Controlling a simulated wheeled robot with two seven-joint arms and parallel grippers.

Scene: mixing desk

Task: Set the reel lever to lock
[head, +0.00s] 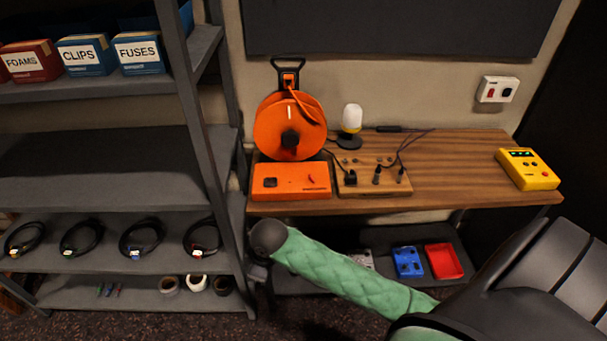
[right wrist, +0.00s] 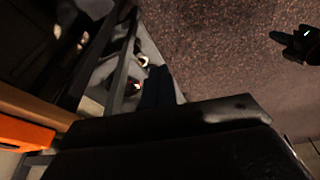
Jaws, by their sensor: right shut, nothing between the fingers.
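The orange cable reel (head: 290,127) stands upright at the left end of the wooden desk, with a black hub and a handle on top. Its orange base (head: 290,183) has a black square at left and a small red lever-like part (head: 311,181) at right; its setting is too small to read. My right arm comes in from the lower right in green padding and ends below the desk's front edge, apart from the reel. In the right wrist view my right gripper (right wrist: 158,75) is shut and empty, over the floor and shelf. An orange edge, likely the base, shows at left there. My left gripper is not seen.
A wooden board (head: 376,177) with plugs and cables, a lamp (head: 352,121) and a yellow box (head: 527,169) are on the desk. Grey shelving (head: 120,160) stands close at left. The desk's right middle is clear.

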